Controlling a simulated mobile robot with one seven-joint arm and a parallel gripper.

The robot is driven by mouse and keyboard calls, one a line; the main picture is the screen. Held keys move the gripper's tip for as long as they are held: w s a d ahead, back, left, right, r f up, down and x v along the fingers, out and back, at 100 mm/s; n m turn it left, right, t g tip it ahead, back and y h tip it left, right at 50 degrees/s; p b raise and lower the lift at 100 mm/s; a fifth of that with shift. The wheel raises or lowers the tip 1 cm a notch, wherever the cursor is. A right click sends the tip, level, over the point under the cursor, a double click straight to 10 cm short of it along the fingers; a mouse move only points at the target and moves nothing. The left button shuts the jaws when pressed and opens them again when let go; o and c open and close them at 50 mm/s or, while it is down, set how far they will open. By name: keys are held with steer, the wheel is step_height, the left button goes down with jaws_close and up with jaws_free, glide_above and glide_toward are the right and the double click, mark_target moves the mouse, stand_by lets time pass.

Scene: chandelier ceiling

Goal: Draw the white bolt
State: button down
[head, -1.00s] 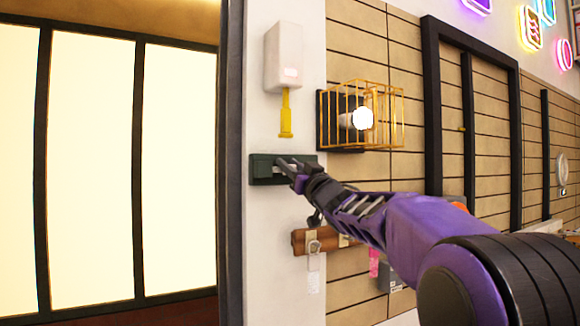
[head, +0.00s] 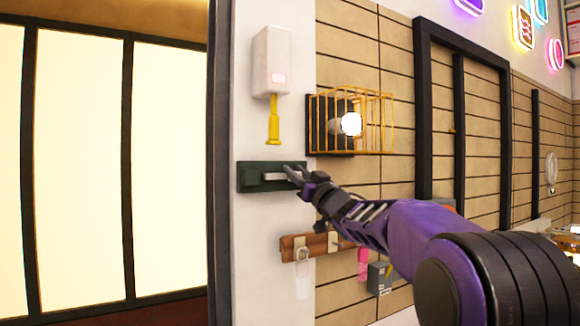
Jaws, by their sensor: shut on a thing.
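The white bolt (head: 274,176) is a pale horizontal bar on a dark green plate (head: 250,185), fixed to the white wall strip beside the dark door frame. A small green block on the plate is at the bolt's left end. My gripper (head: 295,174) is at the right part of the plate, shut on the bolt's right end. The fingers hide that end of the bolt, so the exact grip does not show.
A white box with a yellow plunger (head: 273,120) hangs above the plate. A yellow wire cage with a lit bulb (head: 350,124) juts out at the upper right. A wooden rail with hooks (head: 295,248) is below. Lit panels (head: 75,160) fill the left.

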steer(key=shift+d, duration=0.2)
steer(key=c, duration=0.6)
jaws_free()
steer(key=shift+w+d, duration=0.15)
steer(key=shift+w, duration=0.05)
steer(key=shift+s+f, duration=0.15)
steer(key=shift+s, duration=0.05)
steer(key=b+v, duration=0.3)
steer(key=v, duration=1.4)
